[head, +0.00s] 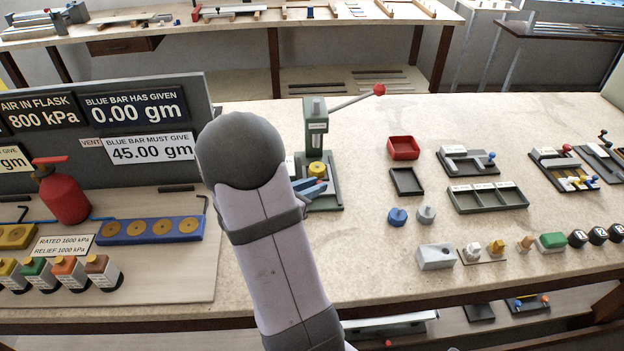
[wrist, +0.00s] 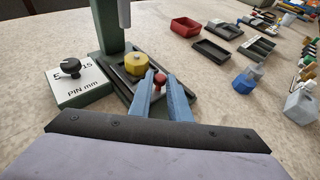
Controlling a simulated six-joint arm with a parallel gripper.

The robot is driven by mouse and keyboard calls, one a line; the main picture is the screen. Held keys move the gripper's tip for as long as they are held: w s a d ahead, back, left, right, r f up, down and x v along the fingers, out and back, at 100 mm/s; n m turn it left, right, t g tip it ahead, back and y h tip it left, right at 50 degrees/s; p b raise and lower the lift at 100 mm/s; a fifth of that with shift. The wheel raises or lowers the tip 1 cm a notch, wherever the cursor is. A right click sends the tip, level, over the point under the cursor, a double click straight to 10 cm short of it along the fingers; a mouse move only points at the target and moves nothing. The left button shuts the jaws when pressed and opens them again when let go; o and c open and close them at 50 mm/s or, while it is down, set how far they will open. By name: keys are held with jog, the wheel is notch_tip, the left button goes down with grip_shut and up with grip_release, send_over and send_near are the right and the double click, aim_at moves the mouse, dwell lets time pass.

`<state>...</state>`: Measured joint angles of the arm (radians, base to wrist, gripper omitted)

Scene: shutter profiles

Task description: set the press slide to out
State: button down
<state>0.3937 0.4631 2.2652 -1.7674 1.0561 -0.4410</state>
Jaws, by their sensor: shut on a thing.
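The green press (head: 315,115) stands on the bench, and its column also shows in the wrist view (wrist: 108,22). A yellow round piece (wrist: 136,64) sits on the dark slide (wrist: 122,73) at the press base, and it shows in the head view (head: 317,169) below the ram. A red knob (wrist: 160,79) stands at the slide's near end. My gripper (wrist: 160,83), with blue fingers, is shut on the red knob. In the head view, my gripper (head: 312,189) reaches the press base, and my arm hides the left of it. I cannot tell the slide's exact position.
A white PIN mm block (wrist: 80,86) with a black knob stands just left of the press. The press lever (head: 352,101) sticks out to the right. A red tray (head: 403,148) and dark tray (head: 407,182) lie to the right. Blue and grey knobbed pieces stand nearer.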

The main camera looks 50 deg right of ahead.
jog(key=s+a, duration=0.4)
jog(key=shift+s+a, duration=0.2)
jog(key=shift+a, duration=0.05)
jog(key=shift+s+f, duration=0.1)
jog(key=shift+s, duration=0.1)
jog(key=c, duration=1.9)
grip_release()
jog(key=shift+a, duration=0.1)
jog(key=shift+o, duration=1.1)
jog(key=shift+a, duration=0.1)
